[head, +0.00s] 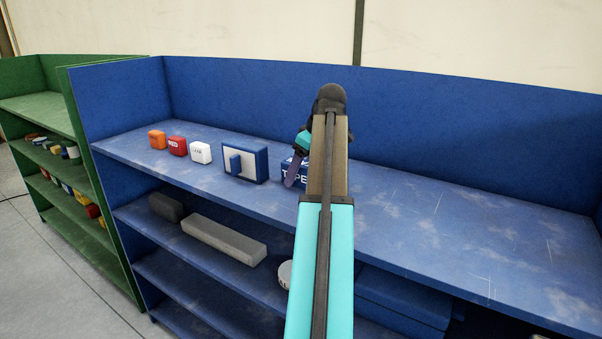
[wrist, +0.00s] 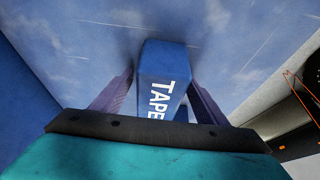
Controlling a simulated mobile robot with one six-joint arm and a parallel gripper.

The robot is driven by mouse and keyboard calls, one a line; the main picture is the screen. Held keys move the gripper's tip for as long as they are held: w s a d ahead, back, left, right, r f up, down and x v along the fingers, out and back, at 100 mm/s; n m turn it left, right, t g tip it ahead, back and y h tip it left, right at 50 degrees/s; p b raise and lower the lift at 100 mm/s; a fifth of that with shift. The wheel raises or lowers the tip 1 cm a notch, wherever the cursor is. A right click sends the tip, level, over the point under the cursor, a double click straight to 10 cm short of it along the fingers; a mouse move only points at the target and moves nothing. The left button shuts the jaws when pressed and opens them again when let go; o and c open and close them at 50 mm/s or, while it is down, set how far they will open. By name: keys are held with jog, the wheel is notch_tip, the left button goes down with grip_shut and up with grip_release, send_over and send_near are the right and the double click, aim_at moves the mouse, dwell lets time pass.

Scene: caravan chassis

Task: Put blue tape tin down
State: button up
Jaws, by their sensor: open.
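The blue tape tin (wrist: 163,75), with white "TAPE" lettering, stands on the top shelf of the blue rack (head: 430,235). In the wrist view it sits between the two fingers of my gripper (wrist: 160,95), with one finger on each side. The fingers are open, and I cannot tell whether either touches the tin. In the head view the tin (head: 293,172) is partly hidden behind my arm, and a purple finger shows in front of its left part.
Left of the tin on the same shelf stand a blue-framed white block (head: 245,163), a white block (head: 200,152), a red block (head: 177,146) and an orange block (head: 157,140). Grey bars (head: 223,240) lie on the shelf below. The top shelf is clear at right. A green rack (head: 60,180) stands at left.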

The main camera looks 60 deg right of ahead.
jog(key=c, duration=1.4)
jog(key=shift+r, duration=0.1)
notch_tip(320, 180, up, 8)
jog(key=b, duration=0.2)
jog(key=shift+d+r+b, duration=0.1)
jog(key=shift+r+b, duration=0.05)
jog(key=shift+b, duration=0.25)
jog(key=shift+r, duration=0.75)
